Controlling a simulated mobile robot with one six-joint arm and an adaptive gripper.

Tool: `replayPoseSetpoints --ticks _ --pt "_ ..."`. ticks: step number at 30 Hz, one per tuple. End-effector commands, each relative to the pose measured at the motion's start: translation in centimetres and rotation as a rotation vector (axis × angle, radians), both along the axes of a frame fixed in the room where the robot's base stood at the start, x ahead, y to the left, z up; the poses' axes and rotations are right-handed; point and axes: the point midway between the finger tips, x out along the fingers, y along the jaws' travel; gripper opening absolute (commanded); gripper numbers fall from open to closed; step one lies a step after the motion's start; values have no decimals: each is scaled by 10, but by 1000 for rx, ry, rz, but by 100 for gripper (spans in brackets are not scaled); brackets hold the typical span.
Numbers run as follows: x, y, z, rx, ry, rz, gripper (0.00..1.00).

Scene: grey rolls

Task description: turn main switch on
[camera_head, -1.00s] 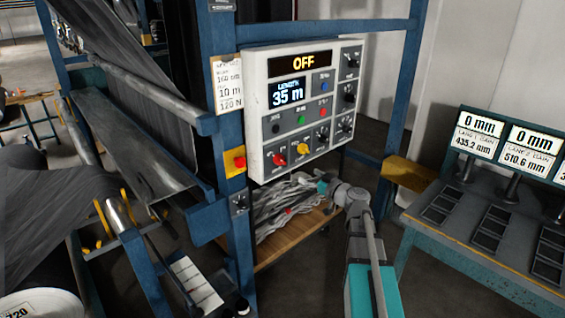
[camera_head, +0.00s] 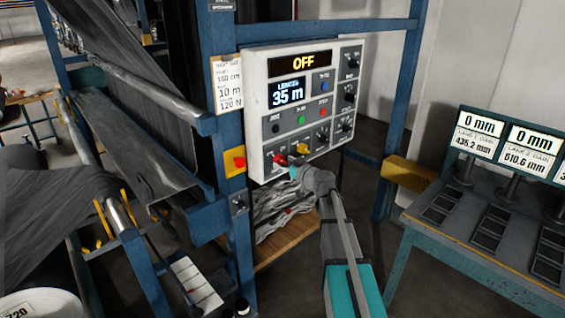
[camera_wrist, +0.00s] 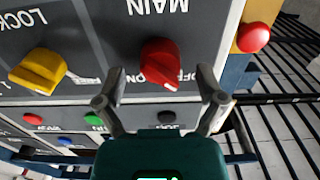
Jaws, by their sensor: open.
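The main switch (camera_wrist: 160,63) is a red rotary knob on the grey control panel, under the upside-down word MAIN in the wrist view. In the head view the red knob (camera_head: 280,160) is at the lower left of the panel (camera_head: 262,90), partly hidden near my gripper (camera_head: 295,172). The panel's display (camera_head: 303,62) reads OFF. In the wrist view my gripper (camera_wrist: 160,78) is open, with one fingertip on each side of the red knob. I cannot tell whether the fingers touch it.
A yellow LOCK knob (camera_wrist: 38,71) is beside the red one. A red button on a yellow box (camera_head: 237,162) is left of the panel. Several small coloured buttons and black knobs share the panel. A table with gauges (camera_head: 455,220) stands at the right.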

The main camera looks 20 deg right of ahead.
Motion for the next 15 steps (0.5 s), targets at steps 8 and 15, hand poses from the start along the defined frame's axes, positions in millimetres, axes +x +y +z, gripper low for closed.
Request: replayPoseSetpoints --ticks 8,15 --pt "8 4 0 0 0 0 89" --pt "8 4 0 0 0 0 85"
